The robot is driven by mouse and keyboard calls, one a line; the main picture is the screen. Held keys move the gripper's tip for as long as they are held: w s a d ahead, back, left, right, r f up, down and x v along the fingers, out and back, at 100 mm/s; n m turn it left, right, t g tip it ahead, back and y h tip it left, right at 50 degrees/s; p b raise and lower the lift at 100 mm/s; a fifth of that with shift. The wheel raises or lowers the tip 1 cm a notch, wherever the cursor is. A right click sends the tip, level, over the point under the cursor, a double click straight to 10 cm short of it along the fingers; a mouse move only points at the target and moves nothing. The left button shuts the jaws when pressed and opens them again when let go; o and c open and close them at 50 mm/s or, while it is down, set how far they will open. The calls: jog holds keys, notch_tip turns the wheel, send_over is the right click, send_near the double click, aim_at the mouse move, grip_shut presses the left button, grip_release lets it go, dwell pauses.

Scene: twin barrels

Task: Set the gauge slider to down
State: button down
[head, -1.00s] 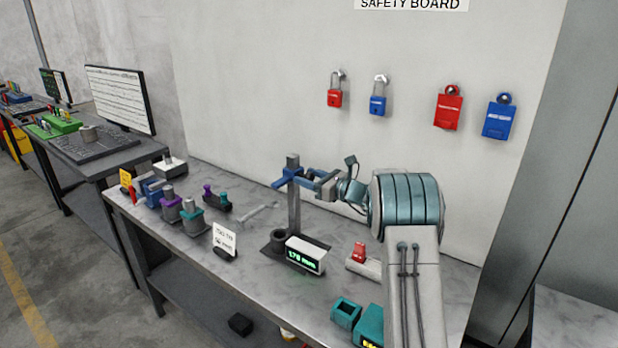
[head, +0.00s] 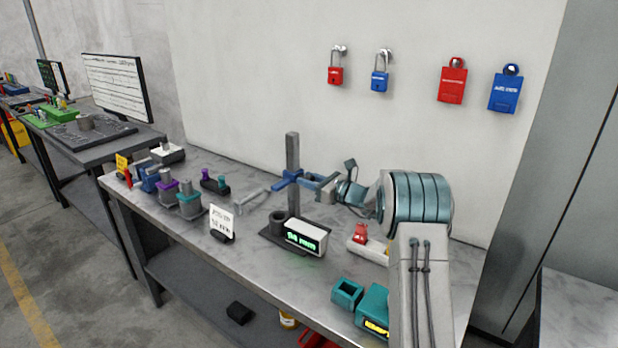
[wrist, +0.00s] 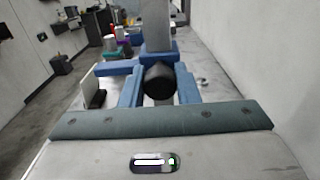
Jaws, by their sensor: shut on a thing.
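The height gauge has a grey upright column (head: 293,170), a dark base (head: 268,232) and a white box with a green readout (head: 305,237). Its blue slider (head: 285,180) sits partway up the column, with a good length of column bare above it. In the wrist view the slider (wrist: 160,54) wraps the column (wrist: 158,25), and a dark round knob (wrist: 159,82) faces me. My gripper (head: 318,183) reaches in from the right. In the wrist view its blue fingers (wrist: 159,88) are shut on the slider's knob, one on each side.
A small sign (head: 222,221) stands left of the gauge. Purple and teal-topped pieces (head: 190,203) stand further left. A red-topped block (head: 361,234) and teal boxes (head: 347,292) lie near my arm. Padlocks (head: 380,75) hang on the wall behind.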

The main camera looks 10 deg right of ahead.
jog(key=shift+f, duration=0.6)
jog(key=c, duration=1.1)
grip_release()
jog(key=shift+r, duration=0.1)
jog(key=b+v, duration=0.2)
jog(key=v, duration=1.2)
